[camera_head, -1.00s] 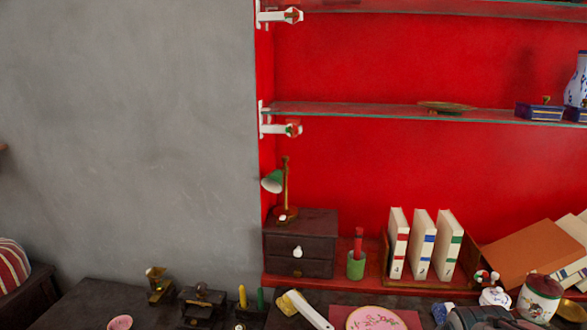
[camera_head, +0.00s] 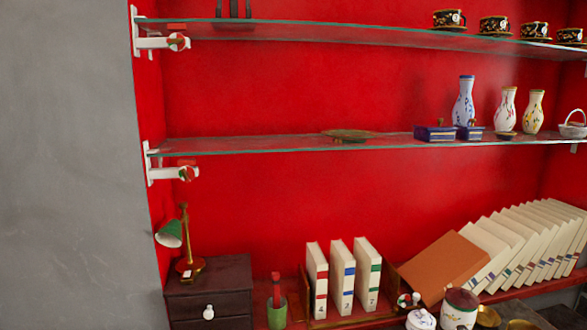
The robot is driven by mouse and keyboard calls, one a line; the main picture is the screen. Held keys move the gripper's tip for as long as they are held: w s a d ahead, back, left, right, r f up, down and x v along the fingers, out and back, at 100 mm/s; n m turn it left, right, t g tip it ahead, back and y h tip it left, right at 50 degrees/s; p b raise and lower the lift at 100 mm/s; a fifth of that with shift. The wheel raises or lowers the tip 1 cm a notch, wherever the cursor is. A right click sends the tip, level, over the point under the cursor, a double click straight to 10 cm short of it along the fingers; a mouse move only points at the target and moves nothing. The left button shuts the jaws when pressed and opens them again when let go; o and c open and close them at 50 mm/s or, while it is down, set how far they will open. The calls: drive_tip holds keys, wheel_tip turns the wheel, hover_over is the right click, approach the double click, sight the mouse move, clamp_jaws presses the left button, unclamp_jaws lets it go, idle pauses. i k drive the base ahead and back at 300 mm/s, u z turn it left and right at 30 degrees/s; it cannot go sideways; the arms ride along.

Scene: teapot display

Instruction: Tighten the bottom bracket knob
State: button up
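Two white brackets hold glass shelves at the left side of the red wall. The upper bracket (camera_head: 150,42) has a similar knob (camera_head: 179,41) under the upper glass shelf (camera_head: 300,33). How tight either knob is cannot be told. My gripper is not in view.
Below the bottom bracket stand a green-shaded lamp (camera_head: 184,245) and a dark drawer box (camera_head: 208,290). Books (camera_head: 342,277) stand further right. Vases (camera_head: 464,102) and blue boxes (camera_head: 435,132) sit on the lower shelf. The space left of the brackets is bare grey wall (camera_head: 65,150).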

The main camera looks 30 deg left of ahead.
sight(185, 174)
drive_tip(key=z, duration=0.75)
drive_tip(key=k, duration=1.65)
drive_tip(key=u, duration=2)
drive_tip(key=i, duration=1)
drive_tip(key=u, duration=0.05)
